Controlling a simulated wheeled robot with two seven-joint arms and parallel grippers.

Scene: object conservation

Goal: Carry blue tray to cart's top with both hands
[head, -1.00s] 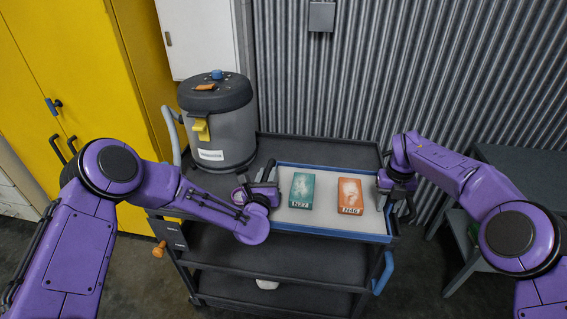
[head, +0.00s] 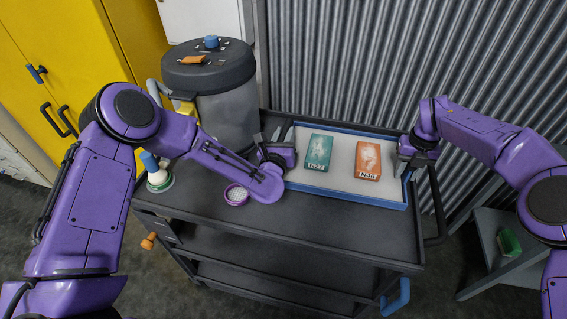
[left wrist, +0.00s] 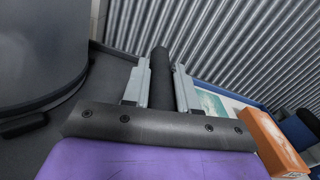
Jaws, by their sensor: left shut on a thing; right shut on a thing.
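The blue-rimmed tray (head: 345,197) is over the back right part of the dark cart's top (head: 300,225). Whether it rests on the top or hangs just above it, I cannot tell. A teal box (head: 318,152) and an orange box (head: 367,160) lie on it. My left gripper (head: 277,145) is shut at the tray's left side. In the left wrist view, a dark bar, seemingly the tray's handle (left wrist: 161,75), stands between its fingers. My right gripper (head: 411,165) is shut at the tray's right side; its grip is partly hidden.
A grey urn (head: 215,95) stands at the cart's back left, close to my left gripper. A purple round item (head: 236,194) and a blue-topped bottle (head: 155,170) are on the left part. The cart's front strip is clear. A corrugated wall (head: 400,60) rises behind.

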